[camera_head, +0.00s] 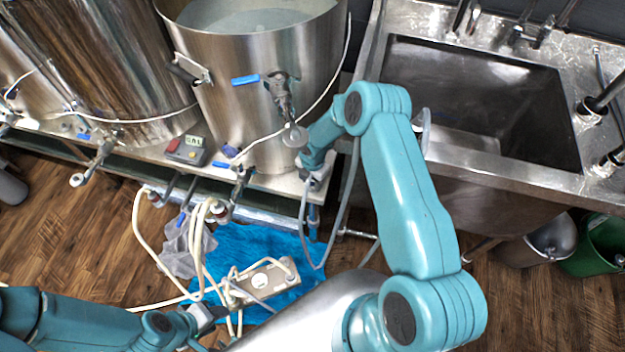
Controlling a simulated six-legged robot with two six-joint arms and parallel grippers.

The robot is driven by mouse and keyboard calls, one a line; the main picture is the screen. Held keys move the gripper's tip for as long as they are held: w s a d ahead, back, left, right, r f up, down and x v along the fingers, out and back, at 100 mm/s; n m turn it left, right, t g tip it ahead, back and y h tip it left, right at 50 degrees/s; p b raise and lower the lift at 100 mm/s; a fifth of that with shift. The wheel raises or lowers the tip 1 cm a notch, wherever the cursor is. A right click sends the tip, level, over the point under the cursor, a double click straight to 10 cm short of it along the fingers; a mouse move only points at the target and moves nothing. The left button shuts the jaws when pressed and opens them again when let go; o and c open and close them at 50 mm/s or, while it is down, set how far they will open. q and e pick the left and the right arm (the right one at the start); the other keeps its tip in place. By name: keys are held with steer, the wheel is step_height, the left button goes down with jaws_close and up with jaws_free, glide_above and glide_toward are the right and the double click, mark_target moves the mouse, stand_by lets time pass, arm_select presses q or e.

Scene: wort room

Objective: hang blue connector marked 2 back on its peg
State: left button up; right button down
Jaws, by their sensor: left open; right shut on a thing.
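My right arm reaches across from the lower right. Its gripper (312,178) is at the front edge of the steel stand, right of the middle kettle's base. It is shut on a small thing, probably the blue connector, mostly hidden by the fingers. A grey hose (306,235) hangs in a loop from there. No number can be read, and I cannot make out a peg. My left gripper (212,313) is low at the left, open, beside the white hoses and a pale fitting block (268,281).
A steel kettle (255,110) with a valve stands on the stand (170,152), next to a red-and-grey control box (187,150). A sink (470,100) is at the right. White hoses (140,235) and a blue cloth (245,242) lie below. A green bin (600,245) stands far right.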

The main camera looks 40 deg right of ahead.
steer(key=shift+f+b, duration=0.25)
steer(key=shift+b, duration=0.3)
stand_by(0.4)
steer(key=c, duration=0.6)
jaws_free()
steer(key=shift+o, duration=0.2)
steer(key=shift+s, duration=0.1)
